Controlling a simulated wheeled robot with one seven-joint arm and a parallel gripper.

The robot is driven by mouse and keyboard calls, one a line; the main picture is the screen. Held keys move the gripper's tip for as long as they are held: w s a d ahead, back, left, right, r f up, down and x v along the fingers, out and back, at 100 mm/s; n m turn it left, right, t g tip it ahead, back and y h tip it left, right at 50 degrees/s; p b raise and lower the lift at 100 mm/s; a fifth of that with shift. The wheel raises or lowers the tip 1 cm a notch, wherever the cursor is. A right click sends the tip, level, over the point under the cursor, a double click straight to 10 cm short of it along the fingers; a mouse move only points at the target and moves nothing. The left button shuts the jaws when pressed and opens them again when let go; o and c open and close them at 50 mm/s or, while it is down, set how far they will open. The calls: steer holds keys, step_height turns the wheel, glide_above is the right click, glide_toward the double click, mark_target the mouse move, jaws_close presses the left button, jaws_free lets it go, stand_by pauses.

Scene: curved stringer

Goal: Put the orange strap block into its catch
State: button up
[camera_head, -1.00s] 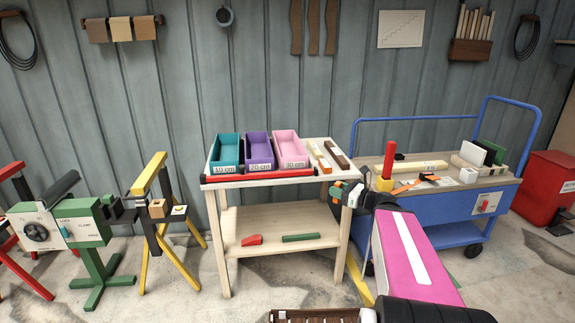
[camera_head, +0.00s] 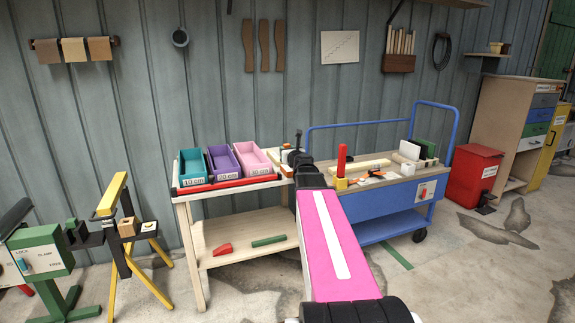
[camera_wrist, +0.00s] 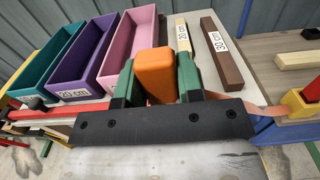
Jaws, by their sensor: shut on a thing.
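My gripper (camera_wrist: 156,78) has green fingers, shut on the orange strap block (camera_wrist: 154,70), which stands up between them. In the head view my gripper (camera_head: 297,152) is in front of the right end of the wooden table, small and partly hidden by my arm. An orange strap (camera_wrist: 255,105) runs from behind the gripper to the right, towards a yellow block with a red post (camera_wrist: 301,103). This yellow block (camera_head: 341,183) sits on the left end of the blue cart. I cannot make out the catch for certain.
The wooden table (camera_head: 222,234) carries teal (camera_head: 193,168), purple (camera_head: 223,164) and pink (camera_head: 252,160) bins. Cream (camera_wrist: 182,35) and brown (camera_wrist: 221,52) bars lie beside them. The blue cart (camera_head: 385,205) holds loose parts. A red bin (camera_head: 472,175) stands right of the cart.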

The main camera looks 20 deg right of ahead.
steer(key=w+d+f, duration=0.4)
steer(key=w+d, duration=0.1)
steer(key=w+d+f, duration=0.3)
steer(key=shift+d, duration=0.25)
steer(key=shift+s+f, duration=0.1)
steer(key=shift+f, duration=1.8)
steer(key=shift+f, duration=0.1)
steer(key=o, duration=1)
